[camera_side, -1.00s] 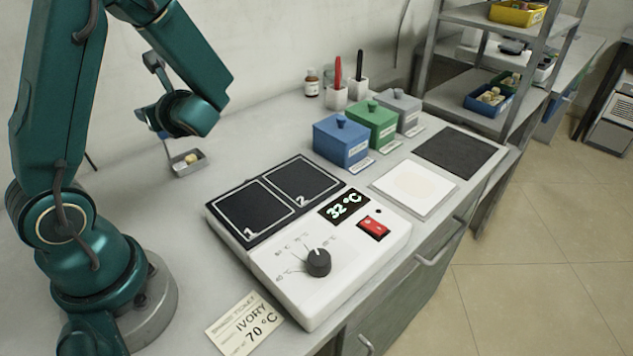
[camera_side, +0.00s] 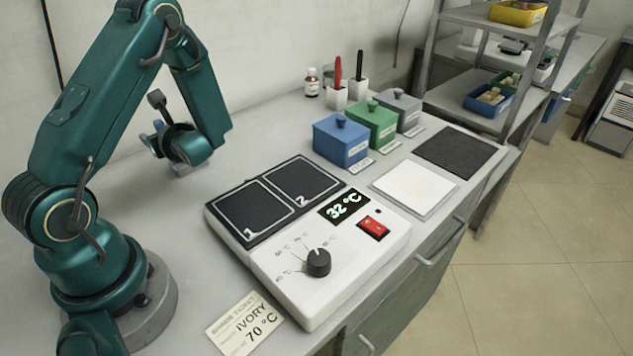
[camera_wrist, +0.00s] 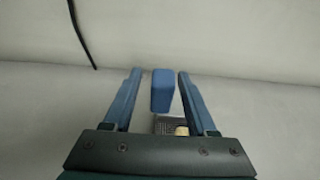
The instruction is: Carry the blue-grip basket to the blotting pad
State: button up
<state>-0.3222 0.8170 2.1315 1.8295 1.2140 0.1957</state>
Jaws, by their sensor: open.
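The blue grip (camera_wrist: 162,90) of the basket stands between the two blue fingers of my gripper (camera_wrist: 160,92) in the wrist view. The fingers are open, with a gap on each side of the grip. The basket (camera_wrist: 160,122) is a small grey mesh tray below the grip, holding a cream piece (camera_wrist: 181,130). In the side view my wrist hides most of the basket; only a sliver of it (camera_side: 180,170) shows. A white square pad with a cream patch, seemingly the blotting pad (camera_side: 440,199), lies at the bench's right front.
A white hotplate (camera_side: 340,270) with two dark plates and a 32 °C display fills the middle bench. Blue (camera_side: 341,142), green (camera_side: 372,126) and grey (camera_side: 399,110) lidded boxes stand behind the pad. A dark mat (camera_side: 460,152) lies farther right. A ticket (camera_side: 244,322) reads IVORY 70 °C.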

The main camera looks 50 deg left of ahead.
grip_shut()
jog(key=shift+r, duration=0.15)
